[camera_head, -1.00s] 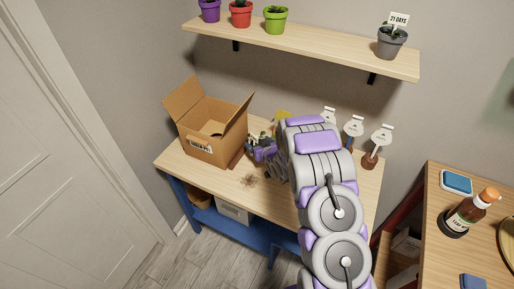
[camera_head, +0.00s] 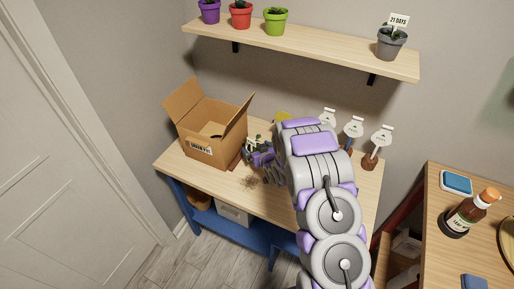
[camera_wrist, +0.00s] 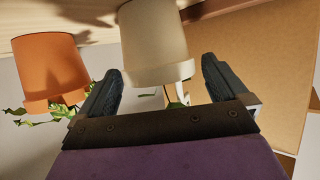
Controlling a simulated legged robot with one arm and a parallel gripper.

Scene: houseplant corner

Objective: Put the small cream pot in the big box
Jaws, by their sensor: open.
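The small cream pot (camera_wrist: 153,42) shows upside down in the wrist view, between the two fingers of my gripper (camera_wrist: 160,88). The fingers are open, one on each side of it, with a gap visible on both sides. In the head view my gripper (camera_head: 258,157) is low over the table, just right of the box, and the cream pot is hard to make out there. The big cardboard box (camera_head: 208,150) stands at the table's left with its flaps open. Its brown side (camera_wrist: 258,65) fills the right of the wrist view.
An orange pot (camera_wrist: 50,68) with a leafy plant stands beside the cream pot. Several white-tagged bottles (camera_head: 375,145) stand at the table's back right. A shelf (camera_head: 320,44) with potted plants hangs above. Bare table (camera_head: 225,184) shows in front of the box.

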